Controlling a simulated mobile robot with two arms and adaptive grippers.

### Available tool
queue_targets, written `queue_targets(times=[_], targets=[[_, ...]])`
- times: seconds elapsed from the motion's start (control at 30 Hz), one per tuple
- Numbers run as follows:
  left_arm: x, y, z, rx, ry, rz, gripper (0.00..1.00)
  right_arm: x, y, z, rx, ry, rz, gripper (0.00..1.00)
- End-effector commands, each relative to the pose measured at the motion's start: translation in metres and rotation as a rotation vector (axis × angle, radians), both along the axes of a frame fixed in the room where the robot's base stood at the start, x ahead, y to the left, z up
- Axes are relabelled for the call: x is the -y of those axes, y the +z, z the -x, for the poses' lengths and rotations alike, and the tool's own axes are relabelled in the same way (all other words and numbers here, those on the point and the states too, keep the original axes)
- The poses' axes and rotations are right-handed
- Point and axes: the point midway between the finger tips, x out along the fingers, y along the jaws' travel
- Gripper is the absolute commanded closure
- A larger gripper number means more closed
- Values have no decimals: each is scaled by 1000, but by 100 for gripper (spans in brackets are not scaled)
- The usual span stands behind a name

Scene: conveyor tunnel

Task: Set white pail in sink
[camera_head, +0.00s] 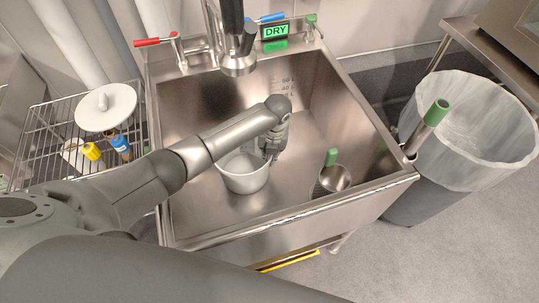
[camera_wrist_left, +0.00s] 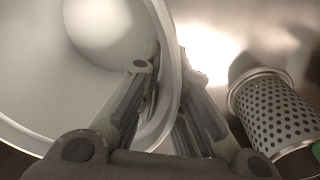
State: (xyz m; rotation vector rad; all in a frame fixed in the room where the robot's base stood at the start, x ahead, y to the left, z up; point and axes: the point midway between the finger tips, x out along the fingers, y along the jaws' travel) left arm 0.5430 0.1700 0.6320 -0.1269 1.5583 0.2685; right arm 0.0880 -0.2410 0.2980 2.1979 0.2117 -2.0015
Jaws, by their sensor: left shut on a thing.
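The white pail (camera_head: 244,174) is inside the steel sink (camera_head: 290,205), toward its front left. In the head view it looks upright, and part of it is hidden behind my left arm. My left gripper (camera_head: 271,150) reaches down at the pail's right side. In the left wrist view the pail (camera_wrist_left: 75,75) fills the left side. My left gripper (camera_wrist_left: 165,85) is shut on its wall there, with one finger inside the rim and one outside. I cannot tell whether the pail's base touches the sink floor. My right gripper is not in view.
A perforated strainer basket (camera_head: 333,179) with a green handle stands in the sink to the pail's right; it also shows in the left wrist view (camera_wrist_left: 272,112). A faucet (camera_head: 238,62) hangs over the back. A wire rack (camera_head: 45,120) stands left, a lined bin (camera_head: 470,125) right.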

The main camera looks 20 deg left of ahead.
Motion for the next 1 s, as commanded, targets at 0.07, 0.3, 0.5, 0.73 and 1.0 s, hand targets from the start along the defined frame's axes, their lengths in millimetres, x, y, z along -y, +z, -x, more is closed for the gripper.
queue_targets(times=[0.07, 0.3, 0.5, 0.73, 1.0], targets=[[0, -2, 0, 1, 0, -1, 100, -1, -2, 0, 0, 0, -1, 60], [0, -3, 0, 0, 0, 0, 71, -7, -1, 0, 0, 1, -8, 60], [0, -3, 0, 0, 0, 0, 71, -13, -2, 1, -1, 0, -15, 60], [1, 12, -1, 3, 0, 1, 71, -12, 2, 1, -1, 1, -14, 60], [6, 68, -2, 5, 0, 1, 71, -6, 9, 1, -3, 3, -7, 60]])
